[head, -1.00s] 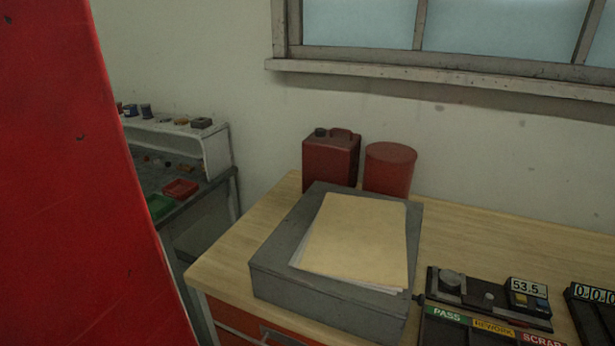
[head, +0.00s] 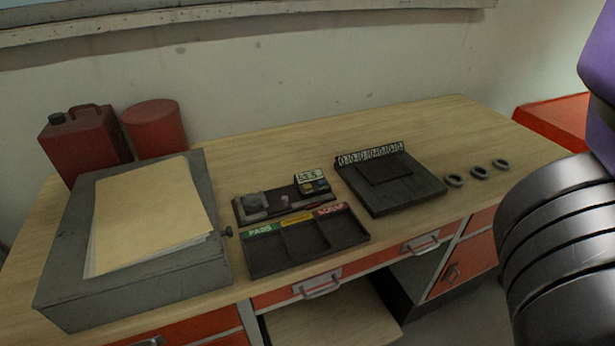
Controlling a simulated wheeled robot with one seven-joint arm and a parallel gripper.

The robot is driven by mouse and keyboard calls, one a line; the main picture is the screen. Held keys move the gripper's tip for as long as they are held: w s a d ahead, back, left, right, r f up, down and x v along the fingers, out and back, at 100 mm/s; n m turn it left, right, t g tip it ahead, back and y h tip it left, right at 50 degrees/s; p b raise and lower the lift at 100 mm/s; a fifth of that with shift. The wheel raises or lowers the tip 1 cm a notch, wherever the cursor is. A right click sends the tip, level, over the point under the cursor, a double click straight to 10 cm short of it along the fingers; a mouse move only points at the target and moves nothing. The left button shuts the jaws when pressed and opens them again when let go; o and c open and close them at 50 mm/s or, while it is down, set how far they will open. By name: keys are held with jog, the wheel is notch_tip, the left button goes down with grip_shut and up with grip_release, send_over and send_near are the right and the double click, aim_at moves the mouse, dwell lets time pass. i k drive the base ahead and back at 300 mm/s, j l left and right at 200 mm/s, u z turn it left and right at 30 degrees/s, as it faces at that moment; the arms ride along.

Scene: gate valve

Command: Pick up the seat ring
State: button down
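Three dark rings lie flat on the right part of the wooden bench, in a slanting row: a left ring (head: 454,181), a middle ring (head: 480,173) and a right ring (head: 501,164). They look alike, and I cannot tell from this view which is the seat ring. My arm shows large at the right edge, in front of the bench's right end. My gripper is not in view.
On the wooden bench (head: 270,138) stand a grey box (head: 60,290) with a folder (head: 150,215), a red can (head: 85,148), a red canister (head: 155,127), a sorting tray (head: 305,238) and a scale with a dark platform (head: 405,190). Bench space behind the rings is clear.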

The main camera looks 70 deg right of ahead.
aim_at(495, 163)
jog(key=k+j, duration=0.1)
jog(key=k, duration=0.4)
jog(key=z, duration=0.45)
jog(key=k+z, duration=0.15)
jog(key=z, duration=1.55)
jog(key=k+l, duration=0.05)
jog(key=l, duration=0.05)
